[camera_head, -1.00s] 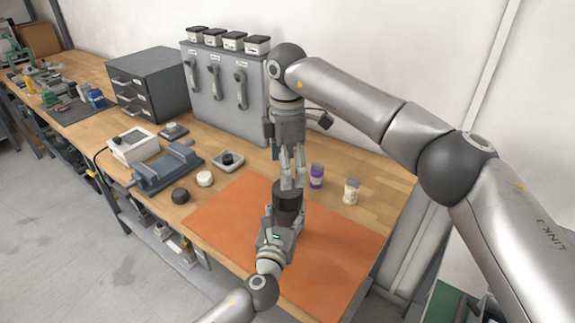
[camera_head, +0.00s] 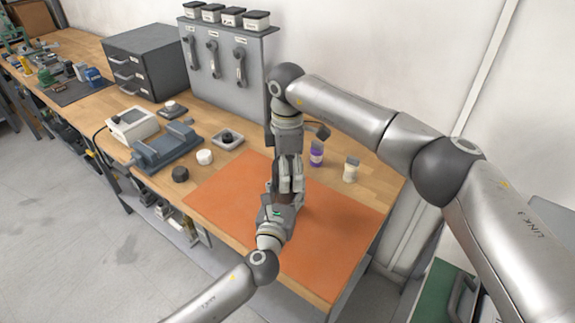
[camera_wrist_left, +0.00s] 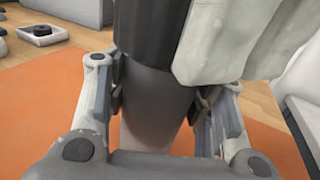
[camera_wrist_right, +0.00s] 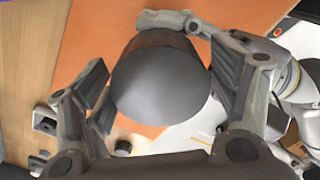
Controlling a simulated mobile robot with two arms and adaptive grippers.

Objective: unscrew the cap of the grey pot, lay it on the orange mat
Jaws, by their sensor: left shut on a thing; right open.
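The grey pot (camera_wrist_left: 155,105) stands upright over the orange mat (camera_head: 330,235), with its dark cap (camera_wrist_left: 150,30) on top. My left gripper (camera_wrist_left: 158,95) is shut on the pot's body, below the cap. My right gripper (camera_head: 287,182) points down from above, open, with its fingers on either side of the cap. In the right wrist view the cap's round top (camera_wrist_right: 160,88) lies between the open fingers; whether they touch it I cannot tell. In the head view the grippers hide most of the pot and cap.
A purple-labelled bottle (camera_head: 316,154) and a white bottle (camera_head: 351,170) stand behind the mat. A black round piece (camera_head: 180,174), a white one (camera_head: 205,157) and a blue-grey vise (camera_head: 165,150) are to its left. The mat's right side is clear.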

